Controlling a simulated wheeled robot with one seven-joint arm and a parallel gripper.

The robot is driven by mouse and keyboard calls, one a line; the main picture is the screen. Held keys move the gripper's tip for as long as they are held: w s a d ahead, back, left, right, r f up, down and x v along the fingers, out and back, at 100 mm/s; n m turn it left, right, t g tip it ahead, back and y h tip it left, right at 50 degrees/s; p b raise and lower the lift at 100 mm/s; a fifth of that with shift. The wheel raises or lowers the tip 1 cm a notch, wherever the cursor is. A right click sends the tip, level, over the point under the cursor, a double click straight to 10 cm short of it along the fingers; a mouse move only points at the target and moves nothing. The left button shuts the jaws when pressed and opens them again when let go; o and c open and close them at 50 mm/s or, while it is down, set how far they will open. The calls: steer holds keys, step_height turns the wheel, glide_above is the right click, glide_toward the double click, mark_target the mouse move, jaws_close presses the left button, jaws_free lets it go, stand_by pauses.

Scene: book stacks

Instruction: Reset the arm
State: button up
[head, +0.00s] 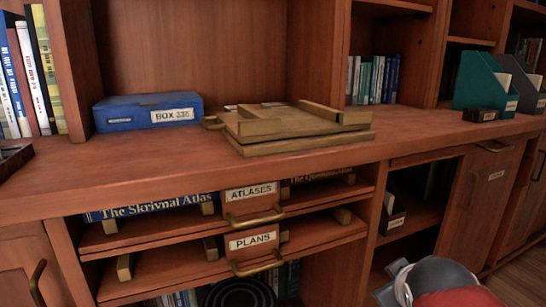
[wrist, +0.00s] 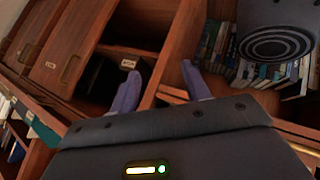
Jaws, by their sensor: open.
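My gripper (wrist: 161,91) shows in the wrist view with its two purple-grey fingers spread apart and nothing between them. It is in front of the lower part of the wooden cabinet, whose shelves and doors look tilted in that view. In the head view, a grey and red part of my arm (head: 440,285) shows at the bottom right, in front of the cabinet's lower right section. The gripper fingers are not visible in the head view.
The wooden counter (head: 420,137) holds a blue box (head: 125,113), a wooden tray-like stack (head: 285,125) and a teal file holder (head: 478,82). Below are pull-out shelves labelled ATLASES (head: 250,191) and PLANS (head: 253,241) with protruding handles. Open floor (head: 522,280) shows at the lower right.

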steer(key=s+a+f+m+g+y, duration=0.2)
steer(key=s+a+f+m+g, duration=0.15)
steer(key=s+a, duration=0.45)
step_height(320, 180, up, 13)
steer(key=s+m+p, duration=0.1)
steer(key=s+p, duration=0.1)
steer(key=p, duration=1.1)
steer(key=shift+s+d+y+p, duration=0.15)
steer(key=shift+d+y+p, duration=0.1)
steer(key=shift+y+p, duration=0.05)
steer(key=shift+m, duration=0.25)
